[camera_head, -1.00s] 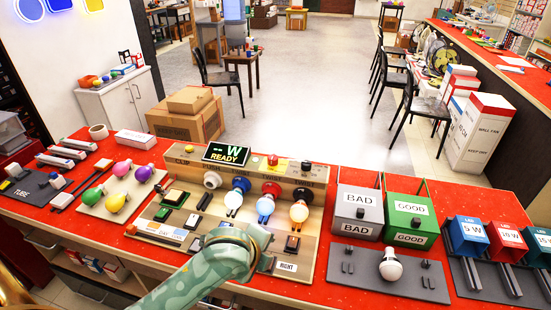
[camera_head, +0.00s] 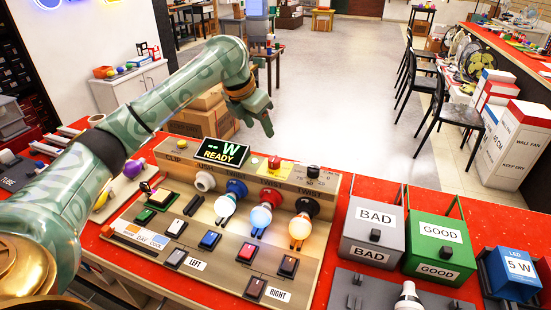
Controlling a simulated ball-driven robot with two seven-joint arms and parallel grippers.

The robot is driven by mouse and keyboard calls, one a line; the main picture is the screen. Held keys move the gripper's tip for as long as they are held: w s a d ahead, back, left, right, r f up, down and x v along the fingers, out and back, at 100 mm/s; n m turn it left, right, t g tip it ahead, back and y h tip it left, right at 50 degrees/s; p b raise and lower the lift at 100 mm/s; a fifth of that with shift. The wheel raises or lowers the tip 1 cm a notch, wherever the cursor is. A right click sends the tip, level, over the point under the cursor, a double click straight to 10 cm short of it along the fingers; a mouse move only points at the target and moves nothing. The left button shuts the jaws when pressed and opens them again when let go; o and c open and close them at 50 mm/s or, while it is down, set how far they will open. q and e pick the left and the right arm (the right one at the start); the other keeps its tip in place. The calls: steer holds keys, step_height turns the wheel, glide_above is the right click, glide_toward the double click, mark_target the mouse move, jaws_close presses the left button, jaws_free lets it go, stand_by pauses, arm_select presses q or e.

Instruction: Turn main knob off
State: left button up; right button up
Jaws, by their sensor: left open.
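The wooden test panel (camera_head: 218,252) stands on the red counter. A red knob (camera_head: 274,163) and a black knob (camera_head: 313,171) sit on top of its raised back part; their labels are too small to read, so I cannot tell which is the main knob. A black display (camera_head: 220,151) reads "W READY". Three bulbs, one of them the middle bulb (camera_head: 261,217), glow in the sockets. My left gripper (camera_head: 262,116) is open and empty, raised behind and above the panel, up and left of the red knob, apart from it. My right gripper is out of view.
A grey BAD box (camera_head: 373,226) and a green GOOD box (camera_head: 438,243) stand right of the panel. Cardboard boxes (camera_head: 203,118) are on the floor behind the counter. My left arm covers the counter's left part. The floor beyond is open.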

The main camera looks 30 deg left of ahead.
mark_target(274, 158)
arm_select(q)
steer(key=b+x, duration=0.5)
steer(key=x, duration=0.7)
steer(key=shift+w+d+f, duration=0.1)
steer(key=shift+f, duration=0.2)
steer(key=shift+w+f+b, duration=0.3)
steer(key=shift+f+b, duration=0.15)
steer(key=shift+f, duration=0.15)
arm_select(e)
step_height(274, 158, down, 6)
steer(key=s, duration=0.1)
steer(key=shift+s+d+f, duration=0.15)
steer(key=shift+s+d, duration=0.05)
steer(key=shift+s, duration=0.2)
arm_select(q)
steer(key=shift+r, duration=0.1)
steer(key=c, duration=1)
